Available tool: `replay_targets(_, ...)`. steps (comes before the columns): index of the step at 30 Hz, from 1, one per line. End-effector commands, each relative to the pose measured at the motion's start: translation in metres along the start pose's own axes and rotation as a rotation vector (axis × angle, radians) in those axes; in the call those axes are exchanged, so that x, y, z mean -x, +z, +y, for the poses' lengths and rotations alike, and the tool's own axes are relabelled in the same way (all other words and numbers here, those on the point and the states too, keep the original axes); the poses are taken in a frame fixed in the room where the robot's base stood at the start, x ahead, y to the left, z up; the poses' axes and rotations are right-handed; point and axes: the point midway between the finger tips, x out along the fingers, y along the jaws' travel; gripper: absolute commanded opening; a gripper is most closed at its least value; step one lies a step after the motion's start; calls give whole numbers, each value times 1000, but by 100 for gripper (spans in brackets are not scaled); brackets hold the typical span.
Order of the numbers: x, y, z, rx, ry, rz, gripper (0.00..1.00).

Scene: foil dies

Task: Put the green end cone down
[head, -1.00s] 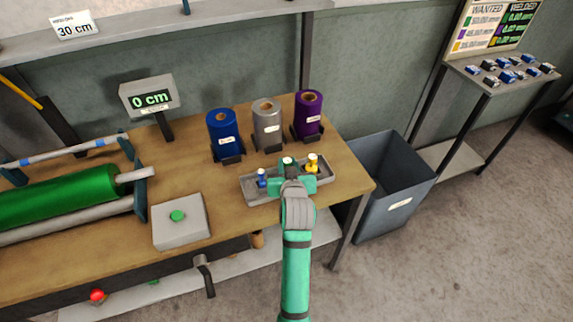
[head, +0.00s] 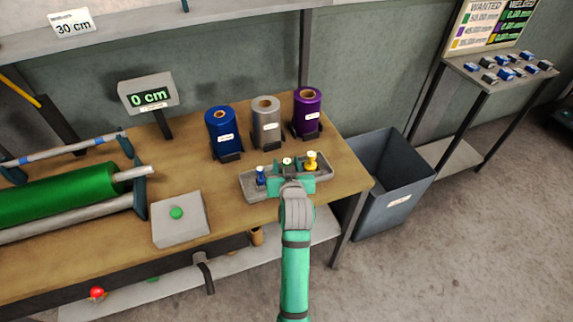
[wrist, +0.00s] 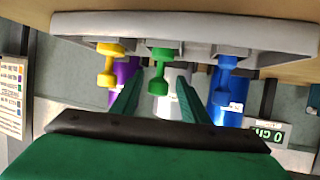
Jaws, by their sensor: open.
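The green end cone (wrist: 160,72) stands in the middle place of the grey tray (wrist: 200,25), between the yellow cone (wrist: 108,65) and the blue cone (wrist: 224,80); the wrist view is upside down. My gripper (wrist: 158,95) is open, with one finger on each side of the green cone's line and a gap between them and the cone. In the head view the cone's pale top (head: 287,162) shows just beyond my gripper (head: 290,182), which hides its lower part. The tray (head: 250,192) lies on the workbench (head: 235,185).
Blue (head: 224,138), silver (head: 266,125) and purple (head: 308,112) foil rolls stand behind the tray. A box with a green button (head: 180,222) and a green roller (head: 60,195) are at left. A grey bin (head: 390,190) stands right of the bench.

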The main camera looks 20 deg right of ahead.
Motion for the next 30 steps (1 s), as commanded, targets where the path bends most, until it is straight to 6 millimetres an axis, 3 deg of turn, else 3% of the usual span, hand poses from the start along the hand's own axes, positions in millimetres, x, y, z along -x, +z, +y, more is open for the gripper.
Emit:
replay_targets(12, 76, 1, 0, 0, 0, 0, 41)
replay_targets(18, 105, 1, 0, 0, 1, -1, 41)
replay_targets(26, 117, 1, 0, 0, 1, -2, 41)
replay_targets(30, 119, 13, -4, 1, -3, -4, 41)
